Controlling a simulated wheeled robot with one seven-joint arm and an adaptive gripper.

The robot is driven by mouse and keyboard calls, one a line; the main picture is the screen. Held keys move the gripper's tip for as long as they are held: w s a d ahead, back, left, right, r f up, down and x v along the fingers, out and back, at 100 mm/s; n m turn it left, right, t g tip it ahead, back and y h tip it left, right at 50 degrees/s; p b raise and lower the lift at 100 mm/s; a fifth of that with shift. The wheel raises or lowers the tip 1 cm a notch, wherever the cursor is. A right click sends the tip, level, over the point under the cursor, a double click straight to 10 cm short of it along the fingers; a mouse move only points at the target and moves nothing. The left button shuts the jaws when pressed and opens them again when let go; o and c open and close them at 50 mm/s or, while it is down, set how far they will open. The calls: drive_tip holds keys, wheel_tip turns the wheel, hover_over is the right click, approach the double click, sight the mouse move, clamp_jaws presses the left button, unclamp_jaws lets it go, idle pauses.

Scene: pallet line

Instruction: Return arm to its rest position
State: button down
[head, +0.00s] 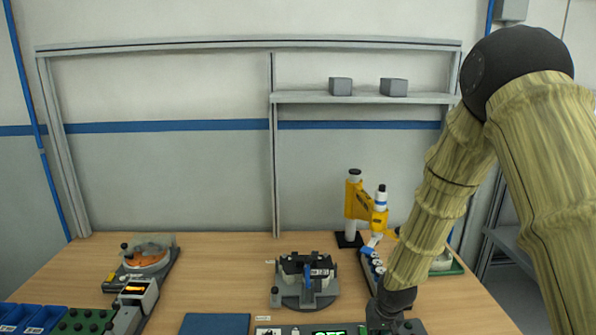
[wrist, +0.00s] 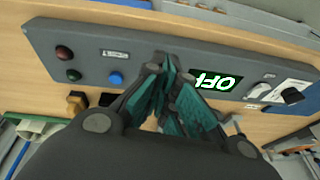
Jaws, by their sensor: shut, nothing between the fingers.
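My gripper (wrist: 165,80) is shut and empty in the wrist view, its fingertips together over a grey control panel (wrist: 140,50). The panel carries a green lit display (wrist: 212,95), a blue button (wrist: 116,78), a red button (wrist: 64,53) and a green button (wrist: 74,75). I cannot tell whether the fingertips touch the panel. In the head view my arm reaches down from the upper right to the table's front right. The gripper's fingers are hidden there, and the display (head: 329,332) shows at the bottom edge.
The wooden table (head: 225,262) holds a black fixture (head: 305,280), a yellow and white press (head: 360,210) near my arm, a device with an orange part (head: 147,258) at left, and blue bins (head: 30,318). A shelf (head: 365,98) with two grey blocks stands behind.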

drive_tip(key=s+f+g, duration=0.2)
drive_tip(key=s+f, duration=1.5)
drive_tip(key=s, duration=0.3)
drive_tip(key=s+d+f+g, duration=0.1)
drive_tip(key=s+f, duration=0.2)
drive_tip(key=s, duration=0.7)
drive_tip(key=s+d+f, duration=0.2)
drive_tip(key=s, duration=0.7)
wheel_tip(320, 180, down, 7)
drive_tip(key=b, duration=0.6)
drive_tip(key=shift+w+a+r+n+h, duration=0.2)
drive_tip(key=shift+a+n+h, duration=0.1)
drive_tip(key=shift+h, duration=0.1)
